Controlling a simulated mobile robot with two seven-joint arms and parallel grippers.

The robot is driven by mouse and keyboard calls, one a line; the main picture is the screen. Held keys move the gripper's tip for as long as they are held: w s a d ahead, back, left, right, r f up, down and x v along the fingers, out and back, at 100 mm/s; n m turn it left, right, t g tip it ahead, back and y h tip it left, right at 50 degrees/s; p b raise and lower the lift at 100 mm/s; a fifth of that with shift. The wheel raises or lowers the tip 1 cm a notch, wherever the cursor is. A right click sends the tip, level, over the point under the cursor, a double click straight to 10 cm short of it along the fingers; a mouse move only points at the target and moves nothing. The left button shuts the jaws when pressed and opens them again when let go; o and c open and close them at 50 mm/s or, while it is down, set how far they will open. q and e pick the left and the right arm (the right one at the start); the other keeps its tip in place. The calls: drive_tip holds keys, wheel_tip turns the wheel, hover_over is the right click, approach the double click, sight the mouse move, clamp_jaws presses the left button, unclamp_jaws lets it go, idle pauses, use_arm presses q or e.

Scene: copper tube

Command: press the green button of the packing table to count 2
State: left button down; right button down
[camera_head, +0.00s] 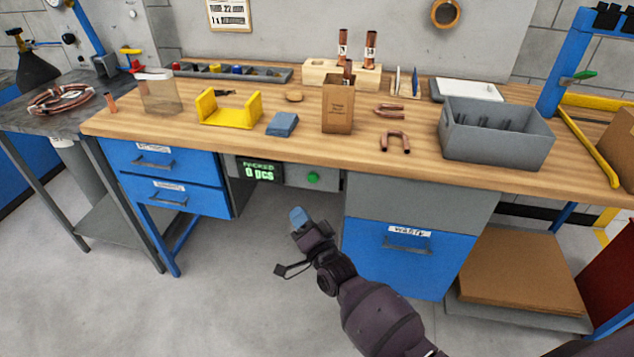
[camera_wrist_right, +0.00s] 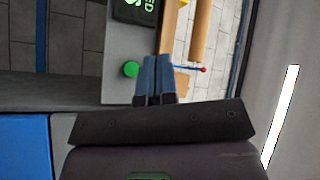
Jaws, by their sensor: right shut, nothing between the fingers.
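The green button (camera_head: 313,178) sits on a grey panel (camera_head: 298,175) under the front edge of the packing table (camera_head: 240,140). Left of it, a dark display (camera_head: 262,171) reads "PACKED 0 pcs" in green. In the head view my right gripper (camera_head: 298,215) has blue fingertips and is below and slightly left of the button, apart from it. In the right wrist view the gripper (camera_wrist_right: 156,75) is shut with nothing between its fingers. The green button (camera_wrist_right: 131,69) shows just left of the fingertips there. My left gripper is not in view.
Blue drawers (camera_head: 165,158) and a waste drawer (camera_head: 408,255) flank the open space below the panel.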

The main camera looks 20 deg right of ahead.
sight(313, 178)
drive_tip(key=shift+d, duration=0.1)
idle(0.3)
drive_tip(key=shift+w, duration=0.15)
drive_tip(key=w+d+b, duration=0.3)
drive_tip(key=w+d, duration=0.2)
drive_tip(key=w, duration=0.2)
idle(0.4)
drive_tip(key=shift+a, duration=0.1)
idle(0.6)
idle(0.3)
